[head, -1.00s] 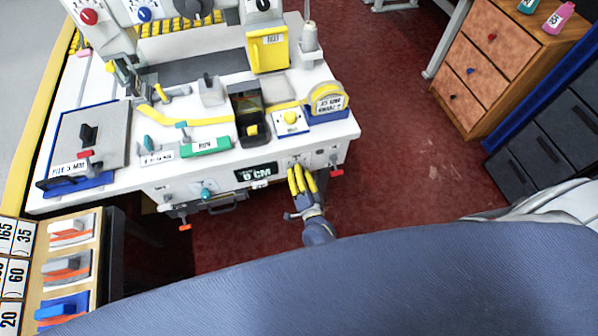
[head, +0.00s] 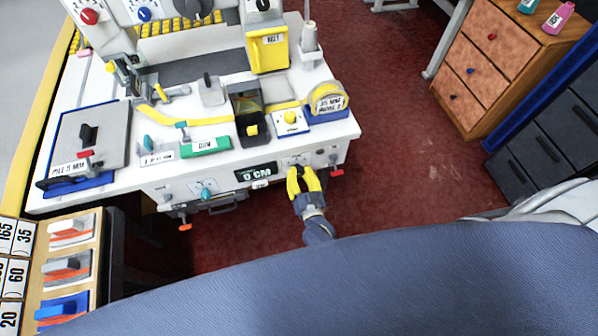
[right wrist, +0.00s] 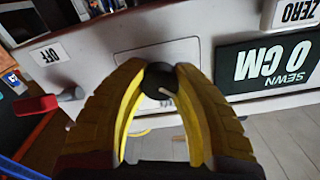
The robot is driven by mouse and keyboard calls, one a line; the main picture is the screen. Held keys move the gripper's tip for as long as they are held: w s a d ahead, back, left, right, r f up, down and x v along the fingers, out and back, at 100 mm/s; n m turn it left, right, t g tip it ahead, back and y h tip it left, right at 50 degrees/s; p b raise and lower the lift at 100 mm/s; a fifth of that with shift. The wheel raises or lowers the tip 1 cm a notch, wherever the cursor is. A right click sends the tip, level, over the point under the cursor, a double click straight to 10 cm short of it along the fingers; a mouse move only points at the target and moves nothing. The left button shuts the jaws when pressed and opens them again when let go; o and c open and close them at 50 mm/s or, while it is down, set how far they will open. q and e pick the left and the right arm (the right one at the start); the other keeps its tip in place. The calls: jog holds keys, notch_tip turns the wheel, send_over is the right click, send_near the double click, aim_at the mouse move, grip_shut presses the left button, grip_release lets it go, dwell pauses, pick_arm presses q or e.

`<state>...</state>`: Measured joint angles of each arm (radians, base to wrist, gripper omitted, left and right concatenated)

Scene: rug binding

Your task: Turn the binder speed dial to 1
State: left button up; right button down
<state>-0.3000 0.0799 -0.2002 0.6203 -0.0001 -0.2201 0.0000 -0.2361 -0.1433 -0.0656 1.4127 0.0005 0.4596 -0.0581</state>
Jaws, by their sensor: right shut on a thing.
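The binder speed dial (right wrist: 157,84) is a dark round knob with a pale pointer line, on a pale plate on the white machine's front panel. In the right wrist view it sits between the yellow fingertips of my right gripper (right wrist: 160,78), which is shut on it. In the head view my right gripper (head: 304,171) is at the front panel, right of the black display, and its fingers hide most of the dial. The numbers around the dial cannot be read. My left gripper is not in view.
The black 0 CM display (head: 256,174) is beside the dial and also shows in the right wrist view (right wrist: 268,64). A red-ended lever (head: 337,172) projects to the right of my gripper. An OFF label (right wrist: 50,55) is nearby. Red floor lies open below.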

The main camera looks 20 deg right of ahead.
jog(key=shift+f, duration=0.1)
dwell(0.4)
jog(key=c, duration=0.9)
grip_release()
jog(key=shift+s+a, duration=0.1)
jog(key=shift+s, duration=5.9)
